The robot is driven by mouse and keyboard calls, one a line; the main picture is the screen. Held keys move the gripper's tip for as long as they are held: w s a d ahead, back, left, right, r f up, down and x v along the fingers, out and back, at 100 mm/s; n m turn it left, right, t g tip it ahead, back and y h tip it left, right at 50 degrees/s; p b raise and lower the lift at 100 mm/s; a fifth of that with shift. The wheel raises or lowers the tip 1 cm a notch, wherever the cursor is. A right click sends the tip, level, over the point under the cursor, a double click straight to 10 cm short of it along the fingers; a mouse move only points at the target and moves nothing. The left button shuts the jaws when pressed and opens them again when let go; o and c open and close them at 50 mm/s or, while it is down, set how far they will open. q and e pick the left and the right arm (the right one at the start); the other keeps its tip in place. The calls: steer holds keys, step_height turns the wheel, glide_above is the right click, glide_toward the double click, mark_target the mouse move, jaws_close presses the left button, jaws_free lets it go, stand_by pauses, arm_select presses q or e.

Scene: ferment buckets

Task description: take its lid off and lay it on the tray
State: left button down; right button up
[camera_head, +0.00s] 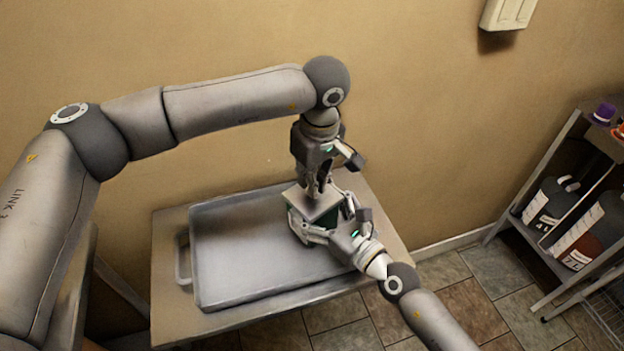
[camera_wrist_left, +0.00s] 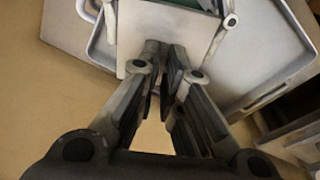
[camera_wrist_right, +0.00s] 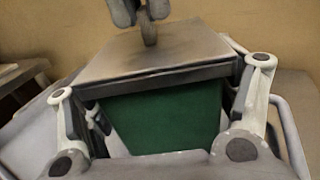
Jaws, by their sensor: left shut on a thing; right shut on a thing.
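A dark green bucket (camera_head: 295,222) stands at the right part of the grey metal tray (camera_head: 230,252), with a square grey lid (camera_head: 308,201) on top. My left gripper (camera_head: 319,190) comes down from above and is shut at the middle of the lid, on its handle, which the fingers hide. The lid also shows in the left wrist view (camera_wrist_left: 140,35). My right gripper (camera_head: 324,217) is shut around the bucket's body from the front right. In the right wrist view the green bucket (camera_wrist_right: 165,118) sits between its fingers and the lid (camera_wrist_right: 155,55) lies level above it.
The tray lies on a small table (camera_head: 175,325) against the tan wall; its left part is bare. A metal shelf (camera_head: 520,220) with labelled dark containers (camera_head: 548,205) stands at the right. A white wall box (camera_head: 508,12) hangs at the top right. Tiled floor lies between.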

steer(key=shift+a+r, duration=0.1)
stand_by(0.3)
arm_select(q)
steer(key=shift+d+r, duration=0.1)
steer(key=shift+r, duration=1.15)
arm_select(e)
steer(key=shift+s+f, duration=0.15)
steer(key=shift+f, duration=0.25)
arm_select(q)
steer(key=shift+r, duration=0.5)
step_height(320, 180, up, 2)
arm_select(e)
steer(key=shift+c, duration=0.5)
arm_select(q)
steer(key=shift+r, duration=0.4)
arm_select(e)
steer(key=shift+r, duration=0.2)
